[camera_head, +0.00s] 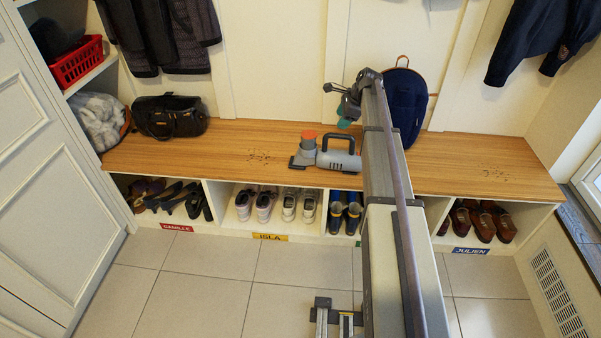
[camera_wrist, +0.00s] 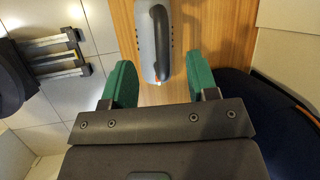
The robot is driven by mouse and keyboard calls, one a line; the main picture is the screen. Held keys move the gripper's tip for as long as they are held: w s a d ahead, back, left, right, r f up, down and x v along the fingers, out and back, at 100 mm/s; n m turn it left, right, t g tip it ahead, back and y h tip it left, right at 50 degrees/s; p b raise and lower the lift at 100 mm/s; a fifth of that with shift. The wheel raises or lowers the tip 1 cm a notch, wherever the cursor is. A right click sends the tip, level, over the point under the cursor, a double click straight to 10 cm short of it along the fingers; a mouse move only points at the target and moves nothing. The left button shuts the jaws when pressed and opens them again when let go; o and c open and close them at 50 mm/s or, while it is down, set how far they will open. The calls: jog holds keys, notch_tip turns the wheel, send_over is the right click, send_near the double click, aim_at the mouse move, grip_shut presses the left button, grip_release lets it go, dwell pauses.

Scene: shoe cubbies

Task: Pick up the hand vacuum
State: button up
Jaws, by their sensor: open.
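The hand vacuum (camera_head: 327,155) lies on the wooden bench top, grey with a dark loop handle and an orange-red part near its nozzle. Its nozzle points left in the head view. In the wrist view, the grey body and dark handle of the hand vacuum (camera_wrist: 154,40) show at the top, ahead of the fingers. My gripper (camera_wrist: 161,85) is open and empty, its two green fingers apart on either side of the vacuum's near end. In the head view, my gripper (camera_head: 345,113) is above the bench behind the vacuum, partly hidden by my arm.
The wooden bench (camera_head: 235,150) has cubbies of shoes below. A black bag (camera_head: 170,117) stands at its left end. A navy backpack (camera_head: 404,105) stands against the wall, close right of my gripper.

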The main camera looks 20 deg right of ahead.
aim_at(331, 134)
jog(key=shift+m, duration=0.4)
jog(key=b+x, duration=0.3)
jog(key=x, duration=0.1)
jog(key=d+b+x, duration=0.1)
jog(key=b, duration=0.1)
jog(key=shift+a+f+b, duration=0.15)
jog(key=shift+f+b, duration=0.15)
jog(key=shift+f, duration=0.25)
jog(key=shift+a, duration=0.15)
jog(key=b+x, duration=0.4)
jog(key=shift+w+a+f, duration=0.1)
jog(key=shift+f, duration=0.2)
jog(key=shift+w+a+f+b, duration=0.15)
jog(key=shift+b, duration=0.15)
grip_shut()
jog(key=shift+r, duration=0.25)
